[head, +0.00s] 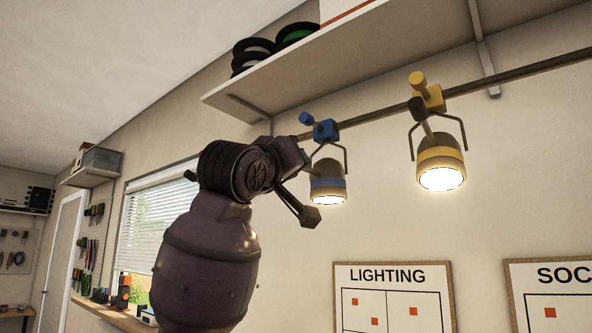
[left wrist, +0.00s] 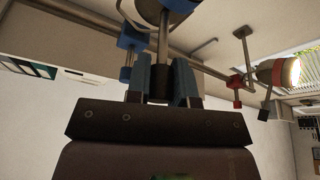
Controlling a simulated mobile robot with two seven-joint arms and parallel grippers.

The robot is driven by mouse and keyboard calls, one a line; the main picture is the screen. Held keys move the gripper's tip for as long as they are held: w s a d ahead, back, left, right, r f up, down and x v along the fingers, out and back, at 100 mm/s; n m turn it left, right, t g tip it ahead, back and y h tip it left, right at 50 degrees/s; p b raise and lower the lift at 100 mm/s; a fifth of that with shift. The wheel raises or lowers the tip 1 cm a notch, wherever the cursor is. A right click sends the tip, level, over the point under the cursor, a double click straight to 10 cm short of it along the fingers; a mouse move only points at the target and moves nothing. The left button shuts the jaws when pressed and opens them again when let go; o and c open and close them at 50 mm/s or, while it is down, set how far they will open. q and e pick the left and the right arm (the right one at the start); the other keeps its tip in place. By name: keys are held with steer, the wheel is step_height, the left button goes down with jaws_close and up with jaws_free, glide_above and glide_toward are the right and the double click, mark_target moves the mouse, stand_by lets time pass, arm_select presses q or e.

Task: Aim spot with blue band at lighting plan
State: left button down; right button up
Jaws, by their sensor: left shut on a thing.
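The spot with the blue band (head: 328,184) hangs lit from a blue clamp (head: 326,130) on the ceiling-side rail, its bright face pointing mostly downward. My left gripper (head: 303,158) reaches up beside it from the left. In the left wrist view my left gripper (left wrist: 161,78) is shut on the dark grip at the end of the spot's rod (left wrist: 164,40). The blue clamp also shows there (left wrist: 131,38). The lighting plan (head: 393,301) is on the wall below and to the right of the spot; its lower part is cut off. My right gripper is not in view.
A lit spot with a yellow band (head: 441,163) hangs to the right on the same rail (head: 520,77). A red-banded spot (left wrist: 277,74) shows in the left wrist view. A shelf (head: 370,62) with spools is above the rail. A second board (head: 550,290) is at lower right.

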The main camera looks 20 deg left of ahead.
arm_select(q)
step_height(320, 180, down, 7)
steer(key=w+n+t+b, duration=0.2)
steer(key=t, duration=0.4)
steer(key=shift+d+y+b, duration=0.35)
steer(key=shift+d+y, duration=0.05)
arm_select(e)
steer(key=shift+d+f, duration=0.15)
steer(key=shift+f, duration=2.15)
arm_select(q)
steer(key=shift+w+f, duration=0.1)
steer(key=c, duration=1.4)
jaws_free()
steer(key=o, duration=0.4)
steer(key=shift+w+a, duration=0.1)
steer(key=d+b+v, duration=0.1)
steer(key=v, duration=0.9)
steer(key=shift+s+a+f, duration=0.25)
steer(key=shift+s+a, duration=0.15)
steer(key=shift+a, duration=0.1)
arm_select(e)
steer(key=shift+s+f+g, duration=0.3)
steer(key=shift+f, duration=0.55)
